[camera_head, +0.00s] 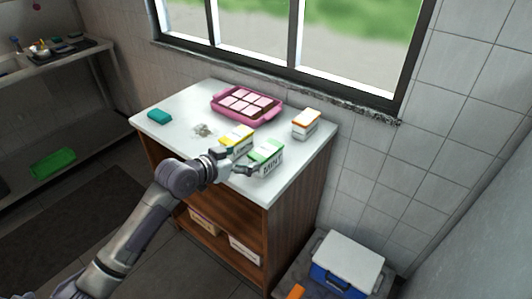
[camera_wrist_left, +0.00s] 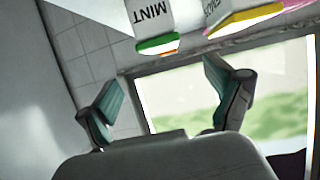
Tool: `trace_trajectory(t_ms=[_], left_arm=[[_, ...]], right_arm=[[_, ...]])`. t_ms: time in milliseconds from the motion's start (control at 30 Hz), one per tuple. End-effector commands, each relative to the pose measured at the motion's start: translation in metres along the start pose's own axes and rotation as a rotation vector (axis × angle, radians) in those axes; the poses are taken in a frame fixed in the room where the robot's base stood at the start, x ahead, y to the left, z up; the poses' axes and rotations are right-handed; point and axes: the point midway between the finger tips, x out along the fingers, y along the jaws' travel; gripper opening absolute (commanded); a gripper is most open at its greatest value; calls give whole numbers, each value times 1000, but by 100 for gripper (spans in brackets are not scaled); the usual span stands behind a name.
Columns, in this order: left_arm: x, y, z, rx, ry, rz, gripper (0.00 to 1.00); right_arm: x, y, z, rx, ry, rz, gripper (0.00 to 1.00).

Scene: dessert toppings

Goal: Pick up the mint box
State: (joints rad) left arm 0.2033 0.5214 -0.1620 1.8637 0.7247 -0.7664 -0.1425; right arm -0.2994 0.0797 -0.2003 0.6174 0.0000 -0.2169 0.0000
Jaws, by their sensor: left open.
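The mint box (camera_head: 272,162) is white with a green top and stands upright near the front edge of the white counter. In the left wrist view the mint box (camera_wrist_left: 151,15) appears upside down at the top, beyond the fingertips. My left gripper (camera_head: 247,171) is at the box's left front side in the head view. Its two fingers are spread apart with nothing between them in the left wrist view (camera_wrist_left: 160,82). I cannot tell whether a finger touches the box. My right gripper is not in view.
A yellow-topped box (camera_head: 237,138) stands close to the left of the mint box. An orange-topped box (camera_head: 306,125), a pink tray (camera_head: 219,111) of pink squares and a teal item (camera_head: 159,117) are farther back. A window is behind. The counter's right front is bare.

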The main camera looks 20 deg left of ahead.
Motion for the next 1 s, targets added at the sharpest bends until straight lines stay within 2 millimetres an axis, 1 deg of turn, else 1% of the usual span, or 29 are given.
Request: trace_trajectory(t_ms=[33,100,233,300,467,533,700,800,900,1000], left_arm=[[12,0,-1,-5,1,1,92],[26,0,-1,-5,1,1,92],[47,0,0,-4,-1,0,92],[54,0,0,-2,0,0,92],[62,0,1,-2,-2,0,92],[69,0,0,-2,-2,0,92],[92,-1,-2,-2,-2,0,92],[104,-2,0,-3,-1,0,92],[110,-2,0,-1,-2,-1,92],[112,-2,0,-1,-2,-1,92]], right_arm=[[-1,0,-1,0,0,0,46],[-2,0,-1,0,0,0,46],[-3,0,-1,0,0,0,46],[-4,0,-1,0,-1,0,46],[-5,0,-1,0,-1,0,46],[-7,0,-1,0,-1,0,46],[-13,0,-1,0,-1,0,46],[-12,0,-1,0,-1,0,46],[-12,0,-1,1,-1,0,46],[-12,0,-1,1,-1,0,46]])
